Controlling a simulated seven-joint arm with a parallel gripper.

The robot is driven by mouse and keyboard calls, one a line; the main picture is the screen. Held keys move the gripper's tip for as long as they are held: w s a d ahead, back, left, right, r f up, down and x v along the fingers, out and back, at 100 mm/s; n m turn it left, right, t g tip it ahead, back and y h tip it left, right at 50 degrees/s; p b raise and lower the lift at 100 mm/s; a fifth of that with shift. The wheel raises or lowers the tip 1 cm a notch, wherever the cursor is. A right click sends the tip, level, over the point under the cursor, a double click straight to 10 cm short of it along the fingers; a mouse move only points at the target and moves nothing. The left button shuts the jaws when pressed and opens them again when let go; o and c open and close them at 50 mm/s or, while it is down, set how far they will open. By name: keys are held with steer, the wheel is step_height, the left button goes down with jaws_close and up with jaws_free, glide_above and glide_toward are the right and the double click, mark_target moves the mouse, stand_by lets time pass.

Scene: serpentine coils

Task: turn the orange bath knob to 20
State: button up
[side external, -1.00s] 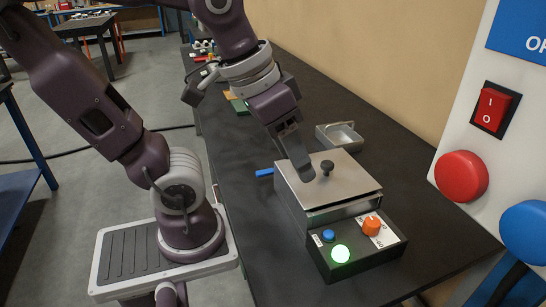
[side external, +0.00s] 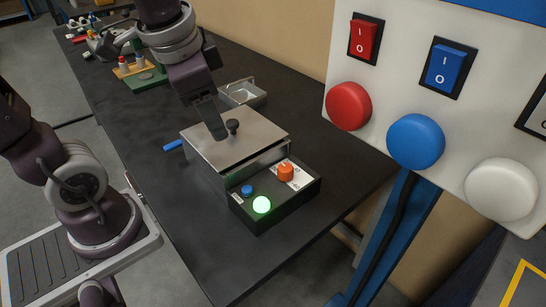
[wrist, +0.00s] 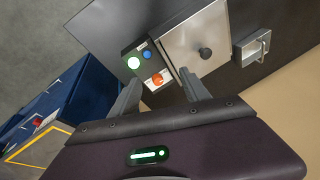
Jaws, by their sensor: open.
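The orange bath knob (side external: 285,172) sits on top of the dark control box (side external: 262,214), beside a white scale plate (side external: 302,180). Its pointer setting is too small to read. The knob also shows in the wrist view (wrist: 158,79), between my fingers in the picture. My gripper (side external: 217,131) is open and empty. In the side view it appears over the bath's metal lid (side external: 215,148), close to the black lid handle (side external: 233,126) and apart from the knob. In the wrist view my two fingertips (wrist: 159,77) point toward the box.
A blue button (side external: 247,190) and a lit green lamp (side external: 262,205) are on the box near the knob. A small metal tray (side external: 242,93) stands behind the bath. A panel with coloured buttons (side external: 415,141) is at the right.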

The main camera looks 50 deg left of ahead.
steer(key=w+f+m+g, duration=0.2)
steer(key=w+f+m, duration=0.25)
steer(key=w, duration=0.45)
steer(key=m+g+h, duration=0.1)
steer(key=m, duration=0.1)
glide_above(286, 167)
steer(key=f, duration=0.7)
steer(key=shift+s, duration=0.25)
steer(key=shift+m+h, duration=0.25)
steer(key=shift+h, duration=0.05)
steer(key=f, duration=0.7)
steer(key=shift+w+f, duration=0.2)
steer(key=shift+f, duration=0.05)
jaws_close()
steer(key=shift+n, duration=0.8)
jaws_free()
